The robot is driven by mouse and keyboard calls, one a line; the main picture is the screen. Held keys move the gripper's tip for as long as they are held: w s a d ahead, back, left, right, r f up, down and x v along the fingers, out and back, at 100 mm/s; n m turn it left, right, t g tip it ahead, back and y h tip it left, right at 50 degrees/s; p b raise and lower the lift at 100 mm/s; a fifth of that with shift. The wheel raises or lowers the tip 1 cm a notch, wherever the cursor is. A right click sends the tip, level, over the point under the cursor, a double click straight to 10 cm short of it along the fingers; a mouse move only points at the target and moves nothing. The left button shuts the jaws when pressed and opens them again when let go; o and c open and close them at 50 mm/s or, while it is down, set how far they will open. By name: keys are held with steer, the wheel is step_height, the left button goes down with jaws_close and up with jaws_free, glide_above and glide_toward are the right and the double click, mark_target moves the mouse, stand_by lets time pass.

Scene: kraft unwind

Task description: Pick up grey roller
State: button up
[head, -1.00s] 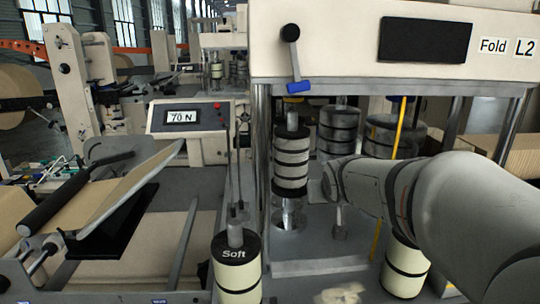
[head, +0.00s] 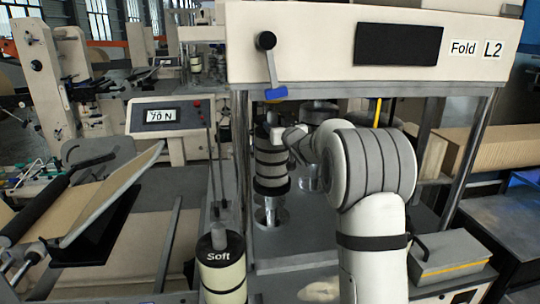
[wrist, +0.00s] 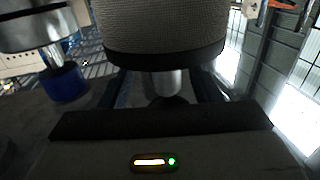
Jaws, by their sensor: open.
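The grey roller (head: 271,172), a grey cylinder with black bands, stands upright on a metal shaft inside the Fold L2 machine frame. In the wrist view a large grey textured roller (wrist: 165,28) with a black rim fills the top middle, with a shiny shaft at that rim. My gripper (wrist: 160,88) is open, its dark fingers showing on both sides of the shaft near the rim. In the head view my wrist reaches the roller's right side; the fingertips are hidden there. I cannot tell whether the fingers touch the roller.
A lever with a blue handle (head: 276,93) hangs above the roller. A cream roller marked Soft (head: 222,275) stands in front. The frame's metal posts (head: 468,160) flank the bay. A grey box (head: 450,262) lies at lower right.

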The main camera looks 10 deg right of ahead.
steer(key=shift+w+a+r+p, duration=0.1)
steer(key=shift+w+a+p, duration=0.15)
steer(key=shift+w+p, duration=0.5)
steer(key=shift+w+a+p, duration=0.3)
steer(key=shift+w+p, duration=0.05)
steer(key=shift+w, duration=0.65)
steer(key=shift+w+a+r+p, duration=0.1)
steer(key=shift+w+a+p, duration=0.15)
steer(key=shift+w+p, duration=0.5)
steer(key=shift+w, duration=0.1)
jaws_close()
steer(key=shift+r, duration=0.1)
